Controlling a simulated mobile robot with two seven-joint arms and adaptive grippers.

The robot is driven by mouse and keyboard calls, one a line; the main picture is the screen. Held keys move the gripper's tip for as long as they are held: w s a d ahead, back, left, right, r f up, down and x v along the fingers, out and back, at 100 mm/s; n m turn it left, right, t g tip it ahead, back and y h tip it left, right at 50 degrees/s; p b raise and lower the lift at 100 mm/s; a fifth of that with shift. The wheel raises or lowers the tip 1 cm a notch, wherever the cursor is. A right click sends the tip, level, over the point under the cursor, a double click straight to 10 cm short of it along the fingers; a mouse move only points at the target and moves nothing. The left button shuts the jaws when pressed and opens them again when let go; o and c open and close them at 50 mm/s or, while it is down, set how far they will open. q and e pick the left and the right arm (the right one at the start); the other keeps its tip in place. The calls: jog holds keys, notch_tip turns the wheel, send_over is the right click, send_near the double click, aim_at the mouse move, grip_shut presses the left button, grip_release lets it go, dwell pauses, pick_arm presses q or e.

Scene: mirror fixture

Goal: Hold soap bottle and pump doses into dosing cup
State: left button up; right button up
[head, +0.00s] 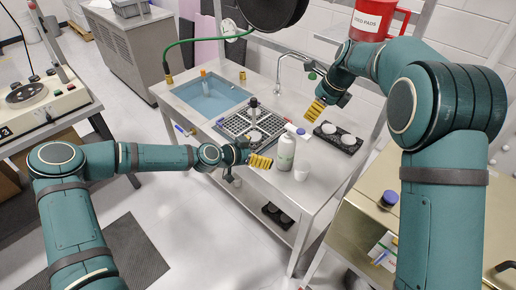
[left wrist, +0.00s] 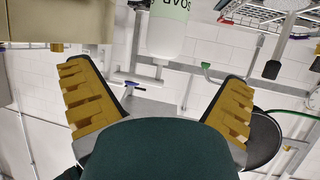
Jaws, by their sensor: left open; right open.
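The soap bottle (head: 286,153) is white with a green-tinted label and stands upright near the front edge of the metal table. A small white cup (head: 301,173), which looks like the dosing cup, stands just right of the bottle. My left gripper (head: 262,161) is open and empty just left of the bottle, with yellow fingers (left wrist: 156,75). My right gripper (head: 316,108) is open and empty above the table, behind and right of the bottle.
A blue basin (head: 208,98) is further back. A black tray (head: 338,138) with two white round pieces lies to the right. A tap (head: 281,72) rises at the back.

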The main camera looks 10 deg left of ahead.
aim_at(287, 144)
pick_arm(q)
jog(key=x, duration=0.9)
jog(key=w+x, duration=0.1)
jog(key=x, duration=0.3)
jog(key=shift+w+r, duration=0.15)
jog(key=c, duration=1.4)
jog(key=shift+o, duration=0.2)
pick_arm(e)
grip_shut()
